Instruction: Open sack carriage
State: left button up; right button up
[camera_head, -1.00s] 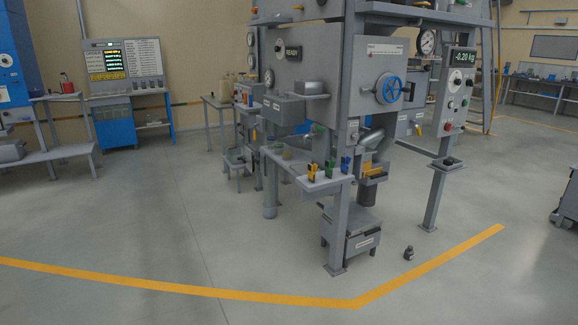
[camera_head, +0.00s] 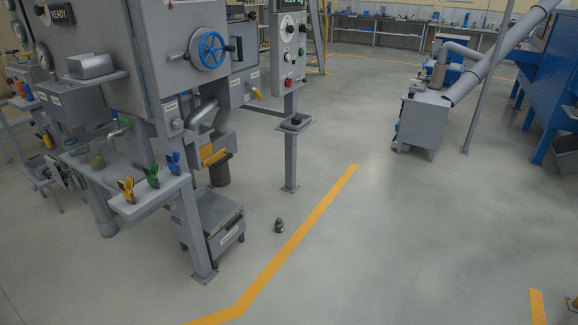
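The grey silo machine (camera_head: 155,60) stands at the left, with a blue handwheel (camera_head: 208,49) on its front. Below it, a spout leads down to a yellow-fronted part (camera_head: 213,156) and a dark cylinder (camera_head: 220,171). Under these, a low grey platform unit (camera_head: 212,222) with a white label stands near the floor. I cannot tell which part is the sack carriage, and its label is too small to read. Neither of my grippers is in view.
A shelf (camera_head: 150,200) holds yellow, green and blue clips. A control post (camera_head: 290,150) stands right of the machine. A small dark weight (camera_head: 279,226) sits on the floor near the yellow line (camera_head: 300,234). Open floor lies right of the line. A grey auger unit (camera_head: 422,122) stands farther back.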

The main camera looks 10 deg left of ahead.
aim_at(215, 211)
jog(key=i+l, duration=0.1)
jog(key=i, duration=0.45)
jog(key=i+u, duration=0.1)
jog(key=i, duration=0.5)
jog(key=i+l, duration=0.2)
jog(key=i, duration=0.35)
